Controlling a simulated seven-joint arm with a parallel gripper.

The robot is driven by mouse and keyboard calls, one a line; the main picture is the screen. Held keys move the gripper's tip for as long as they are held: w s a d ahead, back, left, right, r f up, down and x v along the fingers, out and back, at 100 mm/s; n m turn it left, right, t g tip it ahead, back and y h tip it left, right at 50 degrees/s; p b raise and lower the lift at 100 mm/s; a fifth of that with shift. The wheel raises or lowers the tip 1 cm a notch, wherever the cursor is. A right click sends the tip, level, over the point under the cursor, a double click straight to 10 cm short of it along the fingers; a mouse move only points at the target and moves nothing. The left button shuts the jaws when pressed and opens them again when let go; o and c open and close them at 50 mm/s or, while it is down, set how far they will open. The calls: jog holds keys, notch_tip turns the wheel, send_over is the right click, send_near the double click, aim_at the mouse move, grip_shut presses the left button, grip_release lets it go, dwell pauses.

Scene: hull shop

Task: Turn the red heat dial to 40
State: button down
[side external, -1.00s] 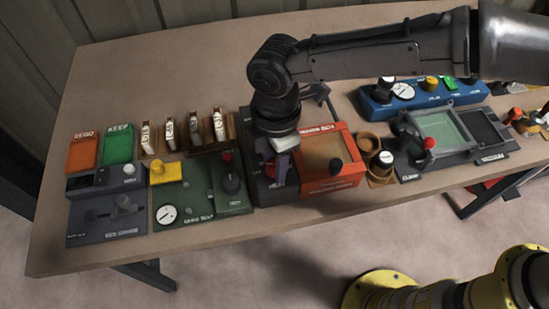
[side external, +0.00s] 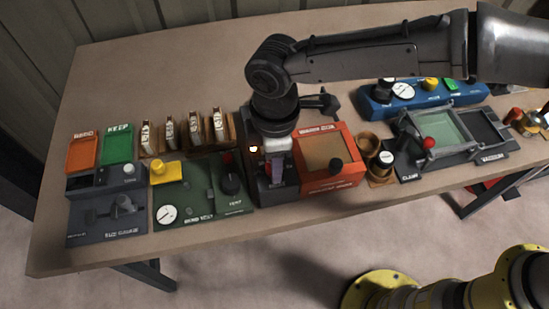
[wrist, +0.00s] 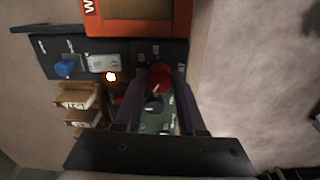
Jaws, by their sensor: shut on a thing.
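The red heat dial (wrist: 132,87) is on a dark panel (wrist: 192,46) and shows as a red patch at my fingers in the wrist view. My gripper (wrist: 156,78) is shut on it, pointing down, with one purple-grey finger on each side. In the side external view my gripper (side external: 273,182) is low over the same panel, left of the orange box, and its fingers mostly hide the dial. The scale marks around the dial are too small and covered to read, so its setting cannot be told.
The orange box (side external: 351,142) stands close on the right. A green panel (side external: 195,208) with a gauge and black knob is close on the left. Tagged wooden blocks (side external: 194,132) stand behind left. A blue knob (wrist: 66,67) is on the dial's panel.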

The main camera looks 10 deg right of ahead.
jog(key=m, duration=0.5)
jog(key=shift+r+m, duration=0.1)
jog(key=shift+m, duration=0.2)
jog(key=m, duration=0.5)
jog(key=shift+a+m, duration=0.1)
jog(key=shift+m, duration=0.3)
jog(key=c, duration=0.5)
grip_release()
notch_tip(320, 180, up, 14)
